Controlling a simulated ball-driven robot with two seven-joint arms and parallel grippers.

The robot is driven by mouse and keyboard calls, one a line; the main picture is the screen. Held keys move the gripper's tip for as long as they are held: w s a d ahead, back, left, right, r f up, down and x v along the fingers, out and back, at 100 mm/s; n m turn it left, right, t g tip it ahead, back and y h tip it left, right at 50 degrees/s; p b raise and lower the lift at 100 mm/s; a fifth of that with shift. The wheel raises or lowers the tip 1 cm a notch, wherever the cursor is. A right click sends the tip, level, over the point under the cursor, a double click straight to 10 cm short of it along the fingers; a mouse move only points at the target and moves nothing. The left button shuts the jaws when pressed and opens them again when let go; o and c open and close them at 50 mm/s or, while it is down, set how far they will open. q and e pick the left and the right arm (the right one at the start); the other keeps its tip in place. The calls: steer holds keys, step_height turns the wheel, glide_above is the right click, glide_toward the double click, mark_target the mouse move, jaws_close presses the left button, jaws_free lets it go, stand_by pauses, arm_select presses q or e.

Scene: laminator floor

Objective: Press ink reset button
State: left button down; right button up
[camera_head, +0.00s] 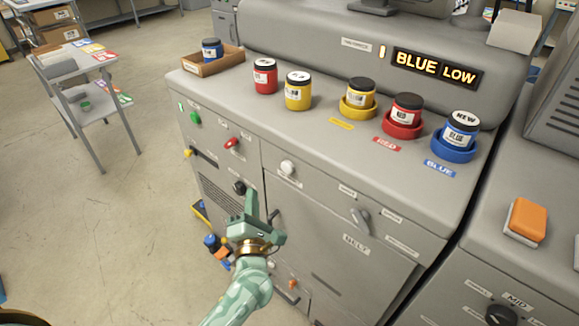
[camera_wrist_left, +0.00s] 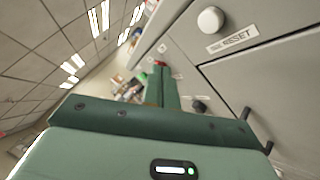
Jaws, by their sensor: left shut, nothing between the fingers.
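The white round button (camera_head: 288,167) is on the sloped front of the grey machine, with a small label under it. In the left wrist view the white button (camera_wrist_left: 210,19) is at the upper right, above a label that reads RESET. My left gripper (camera_head: 251,198) is shut and empty, below and left of the button in the head view and apart from it. Its fingers (camera_wrist_left: 162,84) point up in the wrist view, to the left of the button. The display (camera_head: 436,68) reads BLUE LOW. My right gripper is not in view.
A blue ink pot marked NEW (camera_head: 461,130) sits in a blue ring. Red and yellow pots stand beside it on the machine top. A black knob (camera_head: 239,187) is close to my fingers.

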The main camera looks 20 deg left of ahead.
mark_target(287, 167)
arm_select(q)
steer(key=shift+w, duration=0.15)
steer(key=w+d+b, duration=0.3)
steer(key=w, duration=0.5)
stand_by(0.4)
steer(key=shift+w, duration=0.2)
stand_by(1.8)
steer(key=shift+w+d, duration=0.1)
steer(key=shift+w, duration=0.15)
